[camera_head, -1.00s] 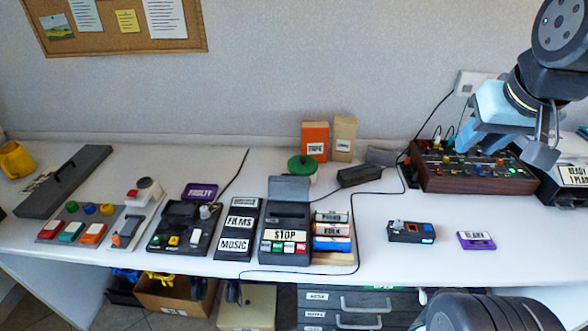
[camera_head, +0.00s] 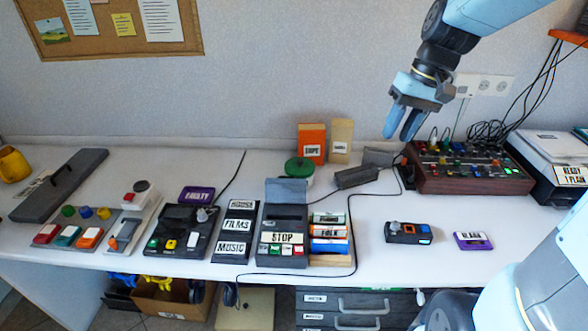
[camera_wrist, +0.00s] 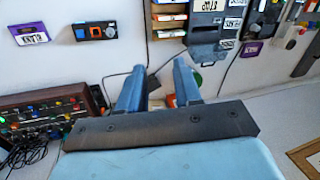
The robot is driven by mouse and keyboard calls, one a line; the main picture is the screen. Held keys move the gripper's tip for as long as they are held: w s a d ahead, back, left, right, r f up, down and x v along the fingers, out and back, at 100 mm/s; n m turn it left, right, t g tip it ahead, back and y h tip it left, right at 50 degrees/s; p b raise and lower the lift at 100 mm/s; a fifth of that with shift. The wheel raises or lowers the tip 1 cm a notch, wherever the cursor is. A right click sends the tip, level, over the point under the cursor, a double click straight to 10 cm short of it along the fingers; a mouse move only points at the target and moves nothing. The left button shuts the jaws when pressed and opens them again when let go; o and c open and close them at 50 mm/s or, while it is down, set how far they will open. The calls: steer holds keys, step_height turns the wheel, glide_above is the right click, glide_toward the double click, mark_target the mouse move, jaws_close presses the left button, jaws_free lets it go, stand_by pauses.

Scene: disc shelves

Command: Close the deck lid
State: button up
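The dark grey tape deck (camera_head: 262,259) stands on the white desk, with a STOP label and a row of coloured keys along its front. Its grey lid (camera_head: 287,190) stands raised at the back edge of the deck. The deck also shows upside down in the wrist view (camera_wrist: 205,32). My gripper (camera_head: 402,136) is in the air behind and to the right of the deck, near the wall, with its blue fingers pointing down. The fingers are apart with nothing between them, and it touches neither deck nor lid.
A mixer with a wooden frame (camera_head: 470,186) stands right of the deck. A cassette stack (camera_head: 330,232) is beside the deck, and orange (camera_head: 311,141) and tan (camera_head: 341,140) boxes stand behind. A small recorder (camera_head: 408,232) and purple cassette (camera_head: 473,240) lie in front right.

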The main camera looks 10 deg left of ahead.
steer(key=w+a+f+n+g+y, duration=0.2)
steer(key=w+a+f+g+y, duration=0.4)
steer(key=w+f, duration=0.65)
steer(key=g+y, duration=0.2)
steer(key=y, duration=0.6)
glide_toward(292, 178)
steer(key=x, duration=1)
steer(key=shift+w+a+f, duration=0.1)
steer(key=shift+w+a, duration=0.1)
steer(key=shift+a, duration=0.1)
steer(key=shift+c, duration=0.3)
jaws_close()
steer(key=shift+d+f, duration=0.1)
